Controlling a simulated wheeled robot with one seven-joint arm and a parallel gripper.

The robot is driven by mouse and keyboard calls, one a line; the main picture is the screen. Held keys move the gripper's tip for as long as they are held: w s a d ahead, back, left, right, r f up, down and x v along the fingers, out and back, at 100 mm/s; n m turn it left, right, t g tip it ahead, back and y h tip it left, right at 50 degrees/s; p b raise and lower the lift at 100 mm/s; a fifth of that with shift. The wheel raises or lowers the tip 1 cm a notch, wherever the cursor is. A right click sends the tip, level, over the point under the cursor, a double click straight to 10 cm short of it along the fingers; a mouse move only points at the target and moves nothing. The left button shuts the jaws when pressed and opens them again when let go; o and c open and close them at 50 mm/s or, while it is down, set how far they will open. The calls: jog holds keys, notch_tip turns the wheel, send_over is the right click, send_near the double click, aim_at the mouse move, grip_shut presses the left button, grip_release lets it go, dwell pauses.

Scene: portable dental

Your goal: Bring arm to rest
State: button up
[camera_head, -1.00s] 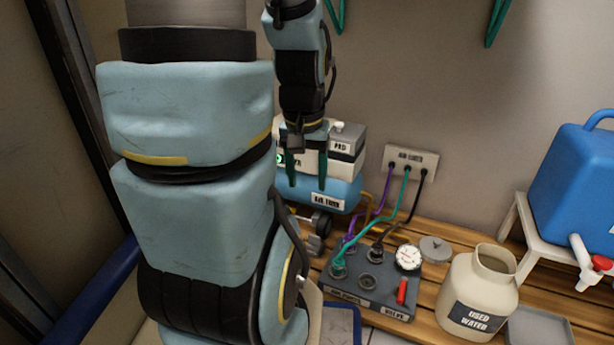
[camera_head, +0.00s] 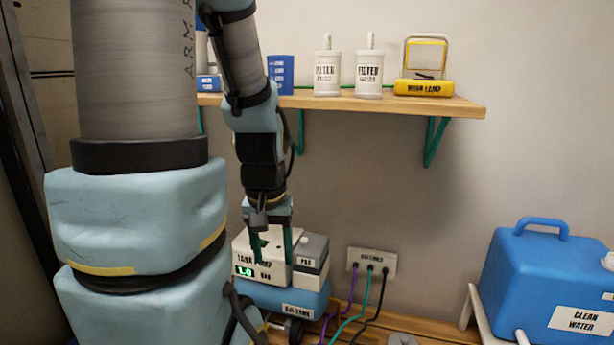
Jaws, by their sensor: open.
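My gripper (camera_head: 272,250) hangs at the end of my arm, pointing down, with its two green fingers apart and nothing between them. It shows in front of the white tank pump unit (camera_head: 262,257), which sits on the blue air tank (camera_head: 285,297). The fingers overlap the pump's front in the picture; I cannot tell whether they touch it. My arm links fill the left side and hide what is behind them.
A wooden shelf (camera_head: 440,103) on green brackets holds two white filters (camera_head: 327,75), a yellow work lamp (camera_head: 424,87) and a blue container (camera_head: 281,72). A wall outlet (camera_head: 371,260) has several cables plugged in. A blue clean water tank (camera_head: 535,275) stands right.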

notch_tip(320, 180, up, 32)
jog(key=p, duration=3)
jog(key=shift+r, duration=0.2)
